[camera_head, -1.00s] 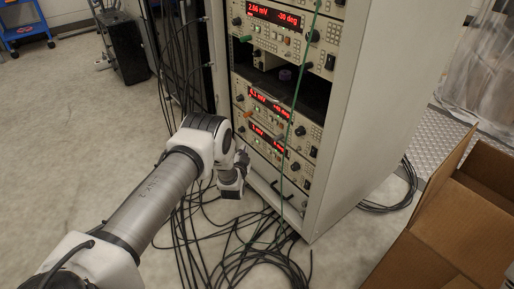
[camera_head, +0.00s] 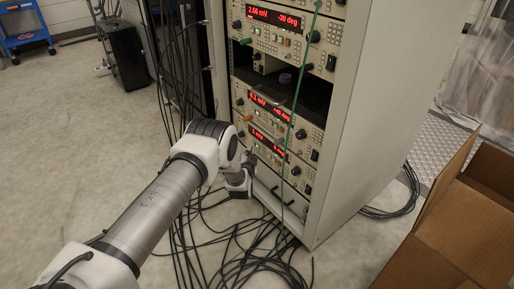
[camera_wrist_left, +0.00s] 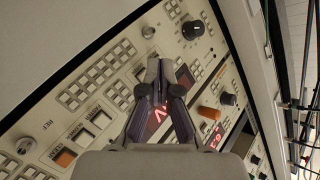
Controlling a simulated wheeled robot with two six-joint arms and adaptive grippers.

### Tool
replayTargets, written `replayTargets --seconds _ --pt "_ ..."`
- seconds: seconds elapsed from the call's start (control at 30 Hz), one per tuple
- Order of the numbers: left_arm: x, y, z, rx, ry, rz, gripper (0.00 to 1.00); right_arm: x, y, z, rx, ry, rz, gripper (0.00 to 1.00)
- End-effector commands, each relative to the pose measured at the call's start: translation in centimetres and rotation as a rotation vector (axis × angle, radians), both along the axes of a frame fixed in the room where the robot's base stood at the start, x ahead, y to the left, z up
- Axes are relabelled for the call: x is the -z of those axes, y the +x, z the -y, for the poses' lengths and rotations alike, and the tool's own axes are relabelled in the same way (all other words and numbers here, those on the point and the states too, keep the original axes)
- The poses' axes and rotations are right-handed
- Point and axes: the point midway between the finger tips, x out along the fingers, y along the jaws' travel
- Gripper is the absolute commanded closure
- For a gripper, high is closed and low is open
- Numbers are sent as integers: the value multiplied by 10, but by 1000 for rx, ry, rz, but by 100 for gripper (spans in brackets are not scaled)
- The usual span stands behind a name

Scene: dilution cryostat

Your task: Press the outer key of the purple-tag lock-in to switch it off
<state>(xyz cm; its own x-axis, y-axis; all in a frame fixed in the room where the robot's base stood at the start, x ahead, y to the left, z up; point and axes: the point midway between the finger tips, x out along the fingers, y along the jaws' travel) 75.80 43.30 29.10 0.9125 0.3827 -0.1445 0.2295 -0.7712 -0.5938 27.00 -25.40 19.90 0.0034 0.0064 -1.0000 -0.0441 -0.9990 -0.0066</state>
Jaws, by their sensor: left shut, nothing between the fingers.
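Several lock-in units with red displays sit stacked in the rack. The lowest lock-in (camera_head: 268,142) has my left arm reaching to its left end in the head view. I cannot make out a purple tag on any unit. In the left wrist view, my left gripper (camera_wrist_left: 159,68) is shut and empty, in front of a beige lock-in panel (camera_wrist_left: 112,62) with rows of small keys. Its fingers hide part of a red display. An orange-lit key (camera_wrist_left: 65,157) sits in a key row at the lower left. Whether the fingertips touch the panel is unclear. My right gripper is not in view.
A green cable (camera_head: 292,120) hangs down the rack front. Black cables (camera_head: 262,262) lie tangled on the floor below. An open cardboard box (camera_head: 445,235) stands at the right.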

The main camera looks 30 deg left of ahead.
Motion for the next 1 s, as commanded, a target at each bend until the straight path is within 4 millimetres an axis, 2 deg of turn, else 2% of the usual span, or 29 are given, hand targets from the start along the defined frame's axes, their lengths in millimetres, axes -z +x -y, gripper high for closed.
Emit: replayTargets --seconds 0.67,1.0 --pt "0 0 0 0 0 0 100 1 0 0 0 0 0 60" --pt "0 8 3 0 1 0 100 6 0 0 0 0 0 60"
